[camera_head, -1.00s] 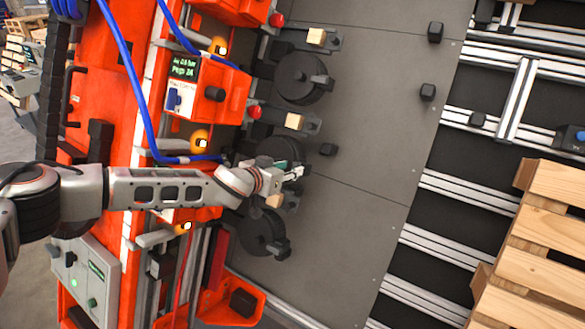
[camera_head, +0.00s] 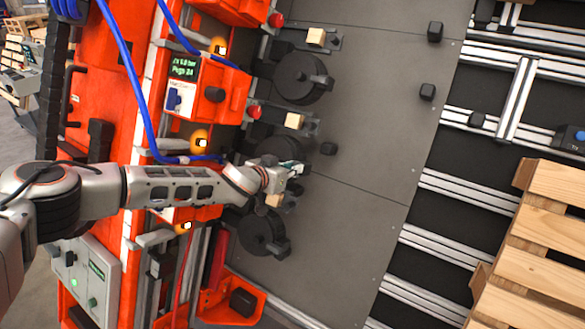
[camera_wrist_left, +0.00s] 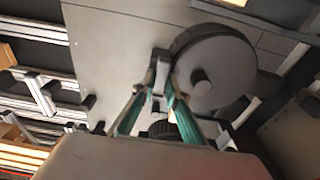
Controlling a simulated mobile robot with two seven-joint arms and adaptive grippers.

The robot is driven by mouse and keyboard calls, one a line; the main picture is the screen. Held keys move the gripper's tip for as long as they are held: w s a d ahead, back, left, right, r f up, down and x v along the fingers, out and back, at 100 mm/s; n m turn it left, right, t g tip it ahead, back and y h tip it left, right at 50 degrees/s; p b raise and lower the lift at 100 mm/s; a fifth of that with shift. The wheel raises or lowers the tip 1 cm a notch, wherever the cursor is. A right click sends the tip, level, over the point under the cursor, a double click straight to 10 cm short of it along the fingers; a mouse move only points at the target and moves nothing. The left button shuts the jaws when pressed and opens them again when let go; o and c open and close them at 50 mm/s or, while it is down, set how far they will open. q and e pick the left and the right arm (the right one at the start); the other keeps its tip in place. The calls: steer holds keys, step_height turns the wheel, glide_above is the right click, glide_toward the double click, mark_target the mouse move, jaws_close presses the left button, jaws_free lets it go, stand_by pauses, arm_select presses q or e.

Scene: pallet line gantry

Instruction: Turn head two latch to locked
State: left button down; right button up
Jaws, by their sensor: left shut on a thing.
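My left gripper (camera_head: 294,169) reaches in from the left to the middle of three round dark heads (camera_head: 275,150) in the head view. In the left wrist view its two teal fingers (camera_wrist_left: 156,97) close on the grey latch (camera_wrist_left: 161,66), which projects beside the large round disc (camera_wrist_left: 215,70). The fingers and wrist partly cover the middle head and hide most of its latch in the head view. No head number is legible. My right gripper is not in view.
Similar heads sit above (camera_head: 300,78) and below (camera_head: 262,232) the gripper. An orange machine frame (camera_head: 95,110) with blue hoses stands left. The grey panel (camera_head: 370,130) is open on the right, with small black knobs. A wooden pallet (camera_head: 550,220) lies at lower right.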

arm_select(q)
steer(key=m, duration=0.4)
steer(key=shift+d+m, duration=0.1)
steer(key=shift+m, duration=0.3)
steer(key=m, duration=0.4)
steer(key=shift+s+d+m+g, duration=0.1)
steer(key=shift+s+m+g, duration=0.05)
steer(key=shift+m+g, duration=0.25)
steer(key=m, duration=0.4)
steer(key=shift+s+f+m+g+h, duration=0.1)
steer(key=shift+m+g+h, duration=0.2)
steer(key=shift+m, duration=0.1)
steer(key=shift+s+f+m, duration=0.1)
steer(key=shift+f+m, duration=0.05)
steer(key=shift+m, duration=1.95)
steer(key=c, duration=2)
jaws_free()
steer(key=v, duration=1.2)
steer(key=shift+r, duration=0.2)
